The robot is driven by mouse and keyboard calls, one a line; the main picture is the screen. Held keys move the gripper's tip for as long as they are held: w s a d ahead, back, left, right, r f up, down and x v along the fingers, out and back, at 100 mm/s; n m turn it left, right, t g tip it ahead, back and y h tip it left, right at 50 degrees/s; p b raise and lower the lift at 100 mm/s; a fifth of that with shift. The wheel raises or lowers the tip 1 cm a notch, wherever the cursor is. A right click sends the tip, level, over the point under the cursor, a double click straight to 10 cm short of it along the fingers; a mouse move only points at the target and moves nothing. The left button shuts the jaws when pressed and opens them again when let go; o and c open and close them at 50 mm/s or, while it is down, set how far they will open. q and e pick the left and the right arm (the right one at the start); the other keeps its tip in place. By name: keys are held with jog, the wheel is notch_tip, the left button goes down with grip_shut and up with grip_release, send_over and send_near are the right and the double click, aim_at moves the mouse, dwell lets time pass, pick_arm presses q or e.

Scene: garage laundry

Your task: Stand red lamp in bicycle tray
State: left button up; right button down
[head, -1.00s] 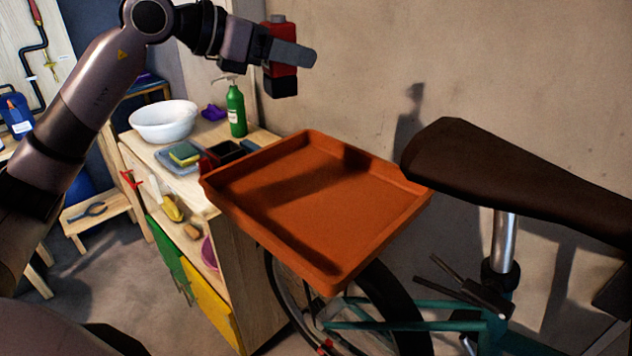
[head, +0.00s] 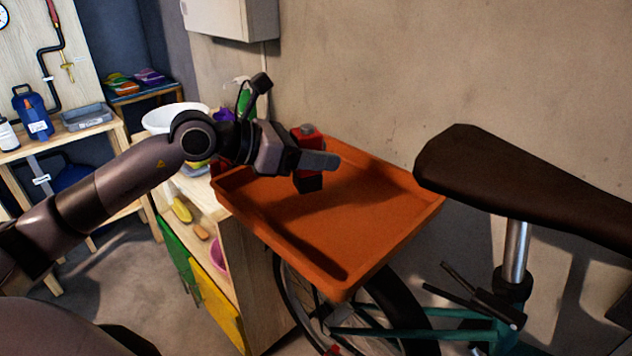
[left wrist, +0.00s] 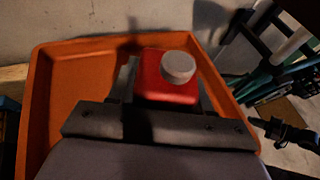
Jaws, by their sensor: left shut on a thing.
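The red lamp (head: 308,150) is a small red block with a dark base and a grey round knob on top, upright in the head view. My left gripper (head: 310,160) is shut on it. The lamp also shows between the fingers in the left wrist view (left wrist: 165,80), its knob facing the camera. The orange bicycle tray (head: 345,265) is behind the bicycle saddle. Lamp and gripper are over the tray's back left part; whether the lamp's base touches the tray floor is unclear. The tray looks empty otherwise. My right gripper is not in view.
A brown saddle (head: 520,185) stands right of the tray, above the teal bicycle frame. A wooden cabinet (head: 245,270) with a white bowl (head: 165,120) and a green bottle stands to the left. The wall (head: 400,60) is behind. The tray's front and right are clear.

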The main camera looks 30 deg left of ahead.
aim_at(316, 181)
pick_arm(q)
notch_tip(316, 181, down, 6)
jog(key=shift+r, duration=0.1)
dwell(0.4)
jog(key=o, duration=0.7)
jog(key=shift+f, duration=0.25)
jog(key=o, duration=0.4)
jog(key=shift+o, duration=0.2)
jog(key=shift+r, duration=0.3)
